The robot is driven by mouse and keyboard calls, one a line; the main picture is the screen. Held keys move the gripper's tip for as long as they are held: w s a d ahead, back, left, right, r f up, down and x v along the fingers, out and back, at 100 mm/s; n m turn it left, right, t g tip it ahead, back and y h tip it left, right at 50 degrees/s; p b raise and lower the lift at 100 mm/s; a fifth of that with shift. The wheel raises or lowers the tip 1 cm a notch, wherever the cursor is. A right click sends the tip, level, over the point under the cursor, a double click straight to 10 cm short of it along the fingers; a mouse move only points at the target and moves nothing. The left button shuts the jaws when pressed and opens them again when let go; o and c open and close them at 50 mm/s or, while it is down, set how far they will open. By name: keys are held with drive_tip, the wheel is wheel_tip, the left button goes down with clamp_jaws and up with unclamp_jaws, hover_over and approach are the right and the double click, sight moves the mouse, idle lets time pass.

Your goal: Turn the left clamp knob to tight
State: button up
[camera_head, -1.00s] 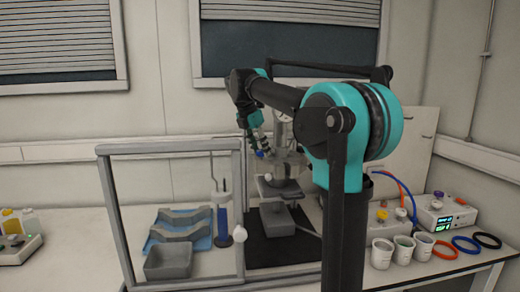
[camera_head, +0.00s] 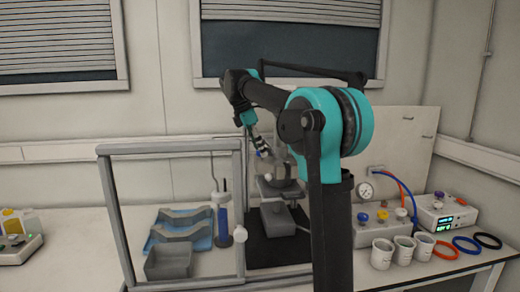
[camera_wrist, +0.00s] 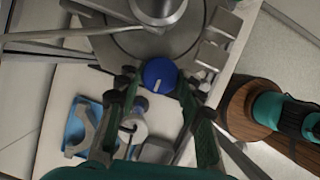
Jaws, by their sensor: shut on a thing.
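The left clamp knob is a blue round knob with a white mark line (camera_wrist: 159,76), at the edge of the grey reactor vessel (camera_wrist: 180,35) in the wrist view. My gripper (camera_wrist: 157,82) has a finger on each side of the knob and is shut on it. In the head view the knob shows as a small blue spot (camera_head: 260,154) at my gripper (camera_head: 262,147), on the left side of the reactor. My arm hides part of the reactor there. The white mark runs roughly up and down in the wrist view.
A grey-framed clear screen (camera_head: 170,149) stands in front, left of the reactor. Behind it are a blue tray (camera_head: 203,243), a grey bin (camera_head: 168,262) and a blue cylinder (camera_head: 223,222). Beakers (camera_head: 382,252), a pressure gauge (camera_head: 365,191) and coloured rings (camera_head: 446,250) are at the right.

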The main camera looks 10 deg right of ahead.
drive_tip(key=shift+w+m+g, duration=0.1)
drive_tip(key=shift+m+g, duration=0.3)
drive_tip(key=shift+m, duration=0.8)
drive_tip(key=o, duration=1.2)
drive_tip(key=shift+c, duration=0.2)
drive_tip(key=v, duration=1.2)
